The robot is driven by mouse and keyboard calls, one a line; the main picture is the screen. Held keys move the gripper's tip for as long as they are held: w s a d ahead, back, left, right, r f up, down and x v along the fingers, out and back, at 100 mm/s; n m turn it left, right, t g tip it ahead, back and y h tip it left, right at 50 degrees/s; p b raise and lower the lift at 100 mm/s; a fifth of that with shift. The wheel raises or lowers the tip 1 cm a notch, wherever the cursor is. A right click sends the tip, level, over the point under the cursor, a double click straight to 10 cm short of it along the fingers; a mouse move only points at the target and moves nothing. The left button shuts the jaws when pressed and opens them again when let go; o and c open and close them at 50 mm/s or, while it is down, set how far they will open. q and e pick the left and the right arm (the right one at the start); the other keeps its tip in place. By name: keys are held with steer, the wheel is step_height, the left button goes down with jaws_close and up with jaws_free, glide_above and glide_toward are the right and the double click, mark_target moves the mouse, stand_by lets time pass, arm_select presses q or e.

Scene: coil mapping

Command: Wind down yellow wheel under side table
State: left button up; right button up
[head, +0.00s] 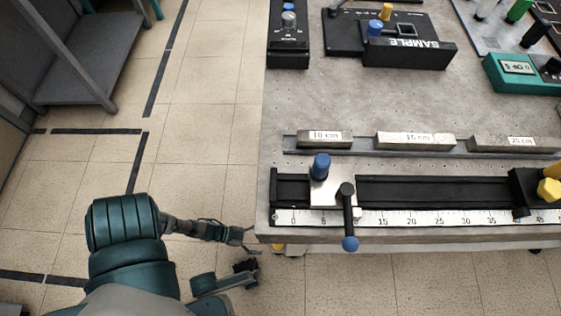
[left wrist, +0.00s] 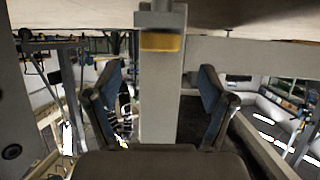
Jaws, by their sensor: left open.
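The yellow wheel (left wrist: 162,42) shows in the left wrist view as a yellow band around a grey table leg (left wrist: 160,105), just below the underside of the table. In the head view a small yellow part (head: 279,248) peeks out below the table's front left corner; most of it is hidden by the tabletop. My left gripper (head: 252,252) is beside that corner, low and to its left. In the left wrist view my left gripper (left wrist: 160,85) is open, with one finger on each side of the leg and below the wheel. My right gripper is not in view.
The side table (head: 350,100) carries a ruler rail (head: 400,195) with a blue-knobbed slider (head: 328,185), several labelled metal bars (head: 415,140) and a SAMPLE box (head: 405,52). A grey shelf (head: 90,75) stands at upper left. The tiled floor between them is clear.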

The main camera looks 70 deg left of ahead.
arm_select(q)
steer(key=b+x, duration=0.1)
steer(key=x, duration=0.5)
steer(key=shift+f+b, duration=0.1)
steer(key=shift+b, duration=0.3)
steer(key=shift+w+d, duration=0.2)
steer(key=shift+w, duration=0.2)
steer(key=shift+c, duration=0.3)
